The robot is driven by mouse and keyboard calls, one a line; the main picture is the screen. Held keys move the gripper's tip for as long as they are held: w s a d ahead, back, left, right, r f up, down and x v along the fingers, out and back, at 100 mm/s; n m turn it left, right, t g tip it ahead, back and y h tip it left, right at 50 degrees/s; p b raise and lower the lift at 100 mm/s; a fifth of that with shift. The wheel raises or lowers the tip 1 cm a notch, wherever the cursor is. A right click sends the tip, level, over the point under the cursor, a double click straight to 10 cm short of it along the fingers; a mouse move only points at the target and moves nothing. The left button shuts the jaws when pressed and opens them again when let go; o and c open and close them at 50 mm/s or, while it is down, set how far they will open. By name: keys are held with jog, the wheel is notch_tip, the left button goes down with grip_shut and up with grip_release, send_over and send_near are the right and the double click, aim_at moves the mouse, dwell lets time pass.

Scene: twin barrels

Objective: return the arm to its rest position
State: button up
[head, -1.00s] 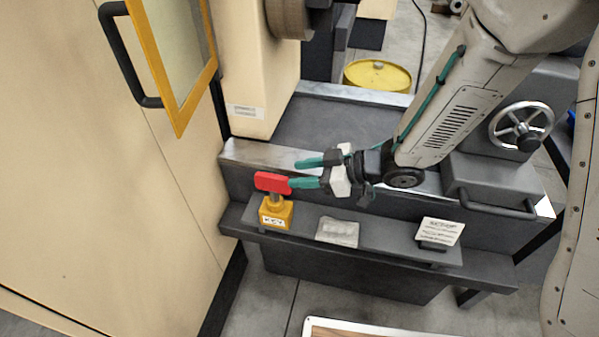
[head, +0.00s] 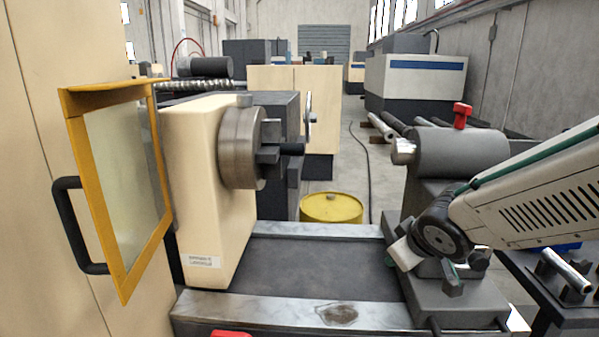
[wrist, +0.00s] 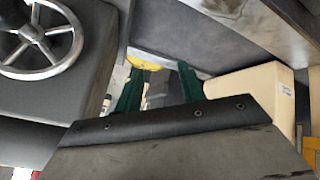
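My arm reaches in from the right in the head view, its wrist low over the right end of the lathe bed. My gripper (head: 396,254) is mostly turned away there, so its fingers barely show. In the wrist view its two green fingers (wrist: 159,74) stand apart with nothing held between them. Grey lathe parts and a bit of the yellow barrel show beyond them. The red-handled key (head: 231,333) shows only as a sliver at the bottom edge of the head view, apart from my gripper.
The lathe chuck (head: 240,148) and cream headstock (head: 205,205) stand left. The yellow-framed door (head: 118,190) is at far left. The tailstock (head: 462,152) stands close behind my arm. A yellow barrel (head: 331,208) stands behind the bed. The handwheel (wrist: 40,45) is near my wrist.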

jog(key=s+d+r+m+g+h, duration=0.2)
jog(key=s+d+r+m, duration=0.1)
jog(key=s+d, duration=0.4)
jog(key=s+r+m+g+y, duration=0.1)
jog(key=s+g, duration=0.1)
jog(key=s, duration=0.7)
jog(key=s+a+r+m+g, duration=0.1)
jog(key=s+m+g, duration=0.1)
jog(key=s, duration=0.7)
jog(key=shift+g+y, duration=0.4)
jog(key=shift+g, duration=0.1)
jog(key=shift+r, duration=0.1)
